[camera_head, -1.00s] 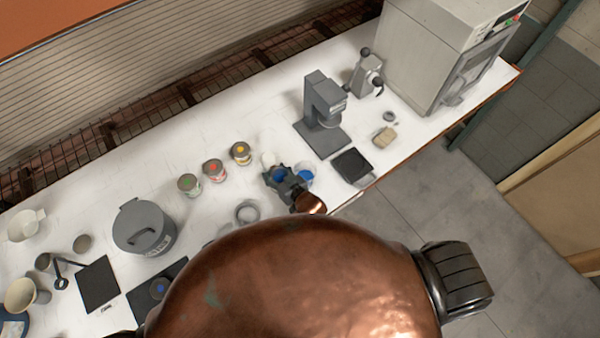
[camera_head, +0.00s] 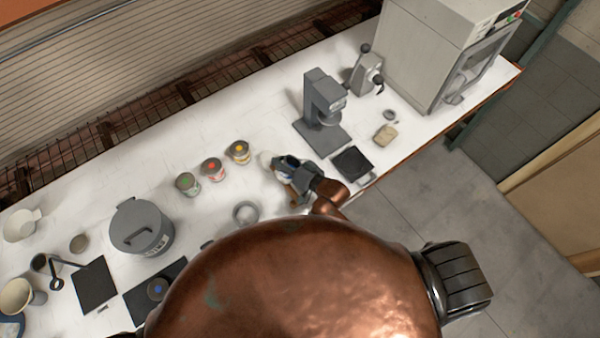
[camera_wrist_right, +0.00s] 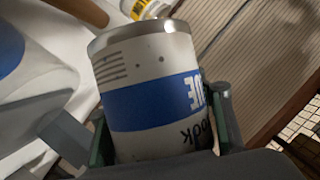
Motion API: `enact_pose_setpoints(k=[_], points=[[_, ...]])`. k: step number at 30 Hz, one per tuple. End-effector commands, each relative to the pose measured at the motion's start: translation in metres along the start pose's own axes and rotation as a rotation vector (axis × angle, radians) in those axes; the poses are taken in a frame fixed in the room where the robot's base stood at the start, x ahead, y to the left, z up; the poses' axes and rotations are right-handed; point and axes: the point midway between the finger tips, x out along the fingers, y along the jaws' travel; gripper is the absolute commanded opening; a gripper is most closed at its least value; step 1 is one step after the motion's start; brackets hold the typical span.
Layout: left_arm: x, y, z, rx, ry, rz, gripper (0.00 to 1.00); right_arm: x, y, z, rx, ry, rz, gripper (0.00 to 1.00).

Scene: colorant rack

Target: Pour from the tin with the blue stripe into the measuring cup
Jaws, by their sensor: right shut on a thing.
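My right gripper (camera_head: 290,170) is shut on the tin with the blue stripe (camera_wrist_right: 152,105), which fills the middle of the right wrist view. The tin is white with a broad blue band and upside-down lettering in that view. In the head view the gripper and tin are small, above the table's front half, and the tin looks tilted. The clear cup with blue content that showed beside the gripper before is now hidden by the gripper and arm. A blurred blue patch (camera_wrist_right: 9,45) shows at the left of the wrist view; I cannot tell what it is. My left gripper is not in view.
Three tins with green (camera_head: 187,184), red (camera_head: 212,169) and yellow (camera_head: 238,152) tops stand left of the gripper. A grey ring (camera_head: 245,212), a lidded grey pot (camera_head: 142,228), a black pad (camera_head: 352,163) and a grey stand (camera_head: 322,110) are nearby.

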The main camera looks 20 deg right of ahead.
Motion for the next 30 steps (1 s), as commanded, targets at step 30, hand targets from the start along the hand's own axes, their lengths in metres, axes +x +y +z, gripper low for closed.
enact_pose_setpoints(k=[30], points=[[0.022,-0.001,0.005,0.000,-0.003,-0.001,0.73,-0.001,0.005,-0.001,0.094,0.015,-0.043,0.00]])
